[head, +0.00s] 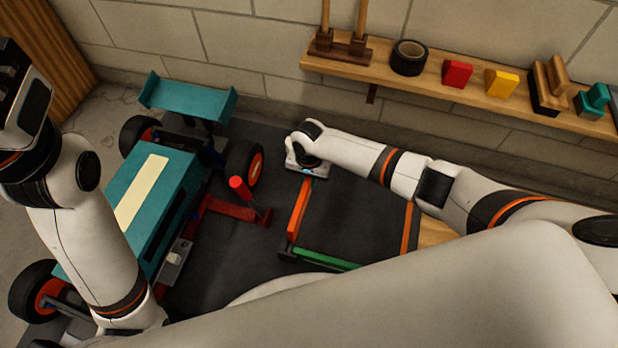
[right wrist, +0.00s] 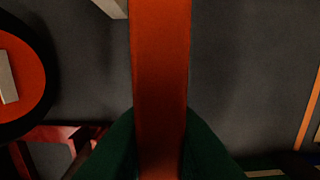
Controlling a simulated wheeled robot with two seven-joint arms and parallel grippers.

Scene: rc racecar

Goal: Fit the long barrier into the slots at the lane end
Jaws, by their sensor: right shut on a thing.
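My right gripper (head: 305,168) is over the dark floor beside the car's rear wheel, pointing down. It is shut on a long orange barrier (head: 298,212), which runs from under the gripper toward the near end of the lane. In the right wrist view the barrier (right wrist: 160,70) spans the picture top to bottom between two dark green fingertips (right wrist: 160,150). A green bar (head: 325,260) lies across the near end of the lane. I cannot make out the slots, or whether the barrier touches the floor. My left arm is raised at the left; its fingertips are not visible.
A teal racecar (head: 150,205) stands at the left, its wheel (head: 243,165) close to my right gripper. A red frame (head: 235,208) lies between car and barrier. An orange strip (head: 409,228) edges the lane's right side. A wall shelf (head: 430,80) holds tape and blocks.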

